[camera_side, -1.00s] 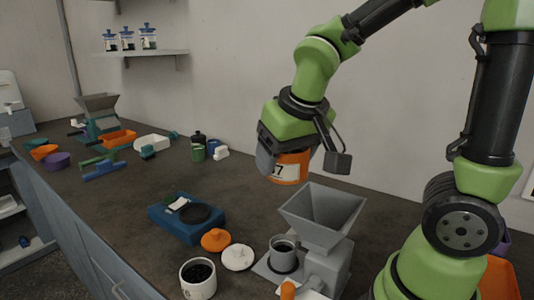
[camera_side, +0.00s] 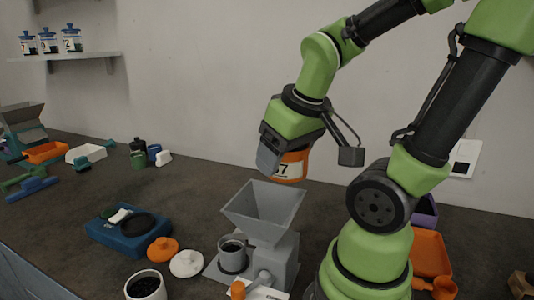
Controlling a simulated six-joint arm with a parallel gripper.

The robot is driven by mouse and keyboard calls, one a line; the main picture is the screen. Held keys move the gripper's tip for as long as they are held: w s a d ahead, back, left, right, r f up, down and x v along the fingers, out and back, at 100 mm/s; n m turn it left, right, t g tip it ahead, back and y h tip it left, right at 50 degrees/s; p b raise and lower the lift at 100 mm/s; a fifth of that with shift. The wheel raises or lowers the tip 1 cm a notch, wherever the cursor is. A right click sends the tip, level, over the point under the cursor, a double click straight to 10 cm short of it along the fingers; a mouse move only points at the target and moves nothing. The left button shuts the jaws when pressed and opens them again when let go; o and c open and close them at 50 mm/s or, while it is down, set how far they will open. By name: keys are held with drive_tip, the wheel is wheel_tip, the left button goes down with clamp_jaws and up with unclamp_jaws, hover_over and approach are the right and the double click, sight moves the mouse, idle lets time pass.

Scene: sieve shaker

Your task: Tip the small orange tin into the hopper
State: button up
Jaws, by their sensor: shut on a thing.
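The small orange tin (camera_side: 292,166), with a white label ending in 7, is held in my gripper (camera_side: 283,160). My gripper is shut on it, and one dark finger covers the tin's left side. The tin looks roughly upright, so its contents cannot be seen. The grey hopper (camera_side: 262,212) is a wide square funnel on a grey machine. The tin is above the hopper's back right rim in the picture, apart from it.
A grey cup (camera_side: 232,252) stands by the machine. An orange lid (camera_side: 162,249), a white lid (camera_side: 187,263) and a white tin with dark contents (camera_side: 146,287) lie nearby. A blue scale (camera_side: 128,232) stands to the left. An orange tray (camera_side: 429,254) is at right.

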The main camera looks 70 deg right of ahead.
sight(289, 172)
drive_tip(key=f+g, duration=0.3)
drive_tip(key=shift+s+f+g, duration=0.2)
drive_tip(key=shift+s+g, duration=0.1)
drive_tip(key=shift+s+r+g, duration=0.1)
drive_tip(key=shift+r+g, duration=0.05)
drive_tip(key=shift+g, duration=0.85)
drive_tip(key=shift+r+n+g, duration=0.2)
drive_tip(key=shift+r+g, duration=0.1)
drive_tip(key=shift+g, duration=0.75)
drive_tip(key=shift+r+n+g, duration=0.2)
drive_tip(key=shift+r+g, duration=0.05)
drive_tip(key=shift+g, duration=0.8)
drive_tip(key=shift+r+g, duration=0.35)
drive_tip(key=shift+g, duration=0.95)
drive_tip(key=shift+w+r+g, duration=0.15)
drive_tip(key=shift+w+g, duration=0.1)
drive_tip(key=shift+g, duration=0.35)
drive_tip(key=shift+w+r+g, duration=0.1)
drive_tip(key=shift+r+g, duration=0.05)
drive_tip(key=shift+g, duration=0.55)
